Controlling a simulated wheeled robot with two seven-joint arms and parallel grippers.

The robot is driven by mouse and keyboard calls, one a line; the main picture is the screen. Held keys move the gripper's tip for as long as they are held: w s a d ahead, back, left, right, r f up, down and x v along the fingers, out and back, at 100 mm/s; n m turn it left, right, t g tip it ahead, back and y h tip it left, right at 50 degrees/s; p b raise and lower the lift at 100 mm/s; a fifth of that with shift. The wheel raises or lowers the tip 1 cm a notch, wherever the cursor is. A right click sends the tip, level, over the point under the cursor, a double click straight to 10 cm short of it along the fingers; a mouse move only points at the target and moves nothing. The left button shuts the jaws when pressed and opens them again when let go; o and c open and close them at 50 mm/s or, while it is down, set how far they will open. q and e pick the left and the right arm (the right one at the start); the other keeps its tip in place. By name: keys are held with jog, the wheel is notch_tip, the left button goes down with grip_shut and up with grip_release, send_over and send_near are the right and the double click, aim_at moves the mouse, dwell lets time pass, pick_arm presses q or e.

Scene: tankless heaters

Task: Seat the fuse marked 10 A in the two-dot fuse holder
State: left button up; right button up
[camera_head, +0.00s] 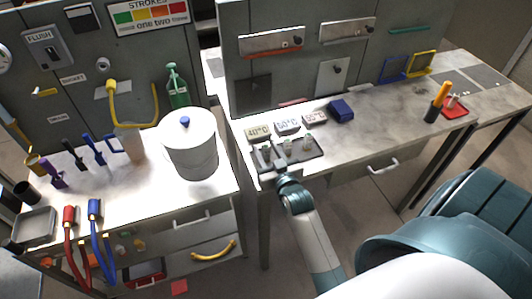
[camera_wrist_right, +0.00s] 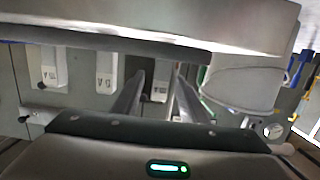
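A dark tray (camera_head: 318,162) on the right bench holds several small pale fuses. In the right wrist view, a pale fuse (camera_wrist_right: 160,91) with a label that looks like 10 A sits between my right gripper's fingers. Two other labelled fuses stand to its left, one (camera_wrist_right: 104,68) nearer and one (camera_wrist_right: 50,68) farther. My right gripper (camera_head: 280,172) is at the front edge of the tray in the head view. In the right wrist view its fingers (camera_wrist_right: 158,80) are apart, with gaps beside the fuse. I cannot make out the two-dot fuse holder. My left gripper is not in view.
Temperature signs (camera_head: 287,126) and a dark blue block (camera_head: 341,109) stand behind the tray. A white lidded pot (camera_head: 190,150) stands on the left bench. An upright panel (camera_head: 300,60) rises behind.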

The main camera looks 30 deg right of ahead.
aim_at(266, 146)
jog(key=shift+c, duration=0.6)
grip_shut()
jog(key=shift+r+b, duration=0.3)
jog(key=shift+r, duration=0.45)
notch_tip(266, 146, up, 2)
jog(key=shift+r+b, duration=0.2)
jog(key=shift+b, duration=0.2)
jog(key=s+d+r+b, duration=0.2)
jog(key=s+d+r, duration=0.4)
jog(key=s, duration=0.3)
jog(key=shift+s+d+r, duration=0.25)
jog(key=shift+d+r, duration=0.15)
jog(key=shift+r, duration=0.2)
